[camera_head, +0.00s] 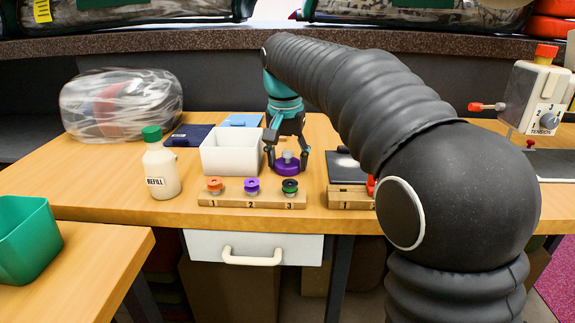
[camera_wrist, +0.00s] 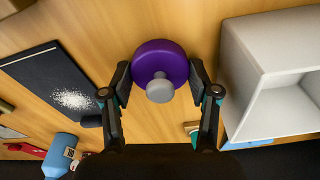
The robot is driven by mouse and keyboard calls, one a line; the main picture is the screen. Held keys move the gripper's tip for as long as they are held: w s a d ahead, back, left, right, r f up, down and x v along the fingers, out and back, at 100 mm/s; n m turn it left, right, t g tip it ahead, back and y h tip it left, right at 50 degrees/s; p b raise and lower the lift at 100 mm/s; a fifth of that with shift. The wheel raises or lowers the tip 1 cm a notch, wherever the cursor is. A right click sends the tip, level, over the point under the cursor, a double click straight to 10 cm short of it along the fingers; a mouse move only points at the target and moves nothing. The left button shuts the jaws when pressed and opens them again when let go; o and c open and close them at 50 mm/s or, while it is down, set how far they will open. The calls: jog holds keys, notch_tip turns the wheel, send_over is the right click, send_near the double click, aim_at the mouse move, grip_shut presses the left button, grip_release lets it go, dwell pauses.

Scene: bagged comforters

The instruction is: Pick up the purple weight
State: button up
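The purple weight (camera_head: 288,167) is a round purple disc with a grey knob on top. It stands upright on the wooden table, just right of the white bin. My gripper (camera_head: 287,158) reaches down over it with a finger on each side. In the wrist view, the purple weight (camera_wrist: 160,68) lies between the two fingertips (camera_wrist: 159,80). The fingers are spread apart; the pads come close to the disc's sides, and I cannot tell if they touch. The weight rests on the table.
The white bin (camera_head: 230,136) stands close to the gripper's left. A numbered wooden rack (camera_head: 230,200) with small spools is in front. A white bottle with a green cap (camera_head: 160,170) stands farther left. A dark plate with white powder (camera_wrist: 60,80) lies beside the weight.

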aim_at(290, 151)
jog(key=c, duration=0.3)
jog(key=shift+r, duration=0.1)
jog(key=shift+r, duration=0.35)
jog(key=r, duration=0.2)
jog(key=r+p, duration=0.1)
jog(key=shift+w+d+r, duration=0.2)
jog(key=shift+r, duration=0.2)
jog(key=w+d+r, duration=0.1)
jog(key=d+r, duration=0.1)
jog(key=d, duration=0.1)
jog(key=w+d+r, duration=0.2)
jog(key=d, duration=0.1)
jog(key=w+d+r, duration=0.2)
jog(key=d, duration=0.2)
jog(key=shift+r+p, duration=0.15)
jog(key=shift+p, duration=0.25)
